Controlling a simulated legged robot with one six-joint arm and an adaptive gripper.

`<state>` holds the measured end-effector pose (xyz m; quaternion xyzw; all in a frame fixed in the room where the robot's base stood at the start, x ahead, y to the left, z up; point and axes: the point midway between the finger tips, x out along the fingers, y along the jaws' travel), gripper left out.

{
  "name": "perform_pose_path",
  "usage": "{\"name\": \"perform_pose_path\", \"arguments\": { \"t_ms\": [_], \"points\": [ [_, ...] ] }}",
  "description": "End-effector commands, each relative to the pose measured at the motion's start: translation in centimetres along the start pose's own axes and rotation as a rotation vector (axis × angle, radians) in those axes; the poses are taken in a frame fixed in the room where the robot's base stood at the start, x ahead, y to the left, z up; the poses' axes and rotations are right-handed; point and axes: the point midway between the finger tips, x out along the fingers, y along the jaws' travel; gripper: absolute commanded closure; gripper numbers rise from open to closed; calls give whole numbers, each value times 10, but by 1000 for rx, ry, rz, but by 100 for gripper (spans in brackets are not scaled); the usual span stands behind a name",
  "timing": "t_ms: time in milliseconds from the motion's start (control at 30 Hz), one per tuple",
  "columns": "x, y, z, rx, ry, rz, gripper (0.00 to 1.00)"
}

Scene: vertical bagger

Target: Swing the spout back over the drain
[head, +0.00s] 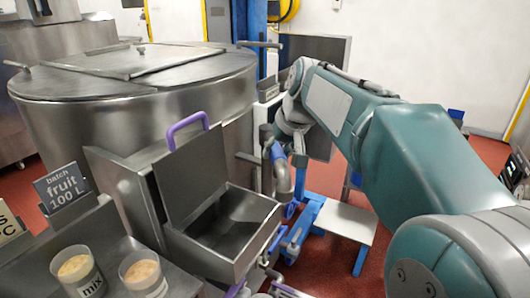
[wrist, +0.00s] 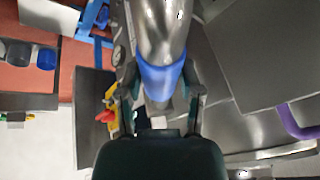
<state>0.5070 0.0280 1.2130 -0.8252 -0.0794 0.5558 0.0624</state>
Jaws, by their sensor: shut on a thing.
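The spout is a curved steel pipe (head: 283,180). In the wrist view the spout (wrist: 165,30) runs up from the gripper and has a blue band (wrist: 160,78) around it. My gripper (wrist: 163,98) is shut on the spout near the band, one finger on each side. In the head view my gripper (head: 272,140) is small and partly hidden by my arm. The spout's bent end hangs just right of an open steel hopper (head: 245,225), apart from its rim as far as I can tell. I cannot make out the drain with certainty.
A raised lid with a purple handle (head: 188,128) stands behind the hopper. A large steel kettle (head: 140,110) fills the left. Two cups (head: 78,270) sit on the front-left ledge. A blue frame with a white plate (head: 342,222) stands right of the spout, on red floor.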

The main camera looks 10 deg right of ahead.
Motion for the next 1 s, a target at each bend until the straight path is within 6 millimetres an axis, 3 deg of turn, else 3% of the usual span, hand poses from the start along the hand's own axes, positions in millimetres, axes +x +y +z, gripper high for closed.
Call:
{"name": "perform_pose_path", "arguments": {
  "t_ms": [500, 1000],
  "points": [
    [-3, 53, -18, -438, -95, -181, 100],
    [0, 77, -38, -710, -152, -292, 100]
  ]
}}
